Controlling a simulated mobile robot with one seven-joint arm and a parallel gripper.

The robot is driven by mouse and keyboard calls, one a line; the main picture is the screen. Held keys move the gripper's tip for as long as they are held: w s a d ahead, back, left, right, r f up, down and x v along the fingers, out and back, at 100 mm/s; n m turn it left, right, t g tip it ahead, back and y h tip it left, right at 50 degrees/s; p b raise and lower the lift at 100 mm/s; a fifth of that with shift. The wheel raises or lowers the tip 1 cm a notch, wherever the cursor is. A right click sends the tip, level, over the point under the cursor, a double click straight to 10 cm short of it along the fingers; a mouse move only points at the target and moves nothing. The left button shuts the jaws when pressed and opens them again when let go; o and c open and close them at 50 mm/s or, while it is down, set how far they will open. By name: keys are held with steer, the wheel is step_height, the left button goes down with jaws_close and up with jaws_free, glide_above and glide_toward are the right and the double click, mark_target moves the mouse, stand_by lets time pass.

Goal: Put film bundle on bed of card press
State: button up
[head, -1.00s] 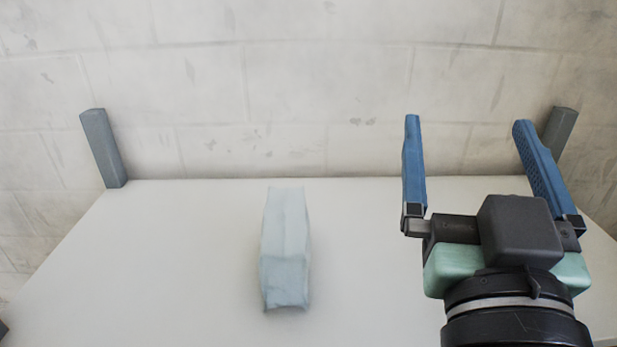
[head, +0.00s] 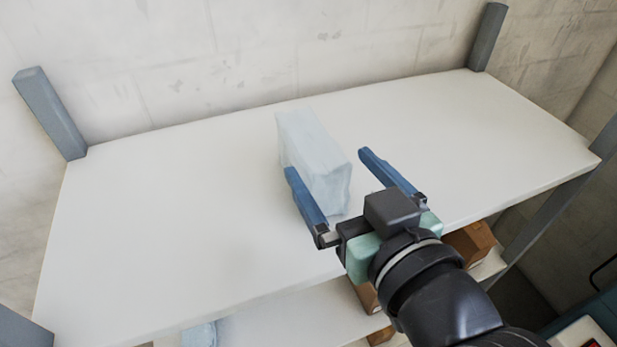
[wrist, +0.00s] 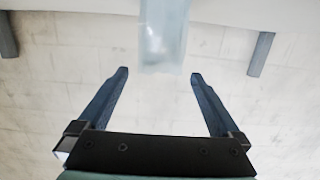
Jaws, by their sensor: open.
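The film bundle (head: 312,150), a pale blue wrapped block, stands on the white top shelf. My gripper (head: 327,161) is open and empty at its near side. In the head view the left finger overlaps the bundle's left side, and the right finger is just right of it. The wrist view shows the bundle (wrist: 164,35) at the top centre, in line with the gap between the open fingers. Contact cannot be made out. The bed of the card press is not clearly in view.
The white shelf (head: 160,220) is otherwise clear, with grey posts (head: 50,115) at its corners and a wall behind. A lower shelf (head: 290,318) holds brown boxes (head: 468,242) and another pale blue item (head: 198,335). A partly cut-off teal thing (head: 580,312) is at lower right.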

steer(key=x, duration=0.2)
steer(key=shift+w+a+r+p, duration=0.2)
steer(key=shift+w+a+p, duration=0.1)
steer(key=p, duration=0.3)
glide_above(310, 175)
steer(key=shift+f, duration=0.85)
steer(key=shift+c, duration=0.2)
jaws_close()
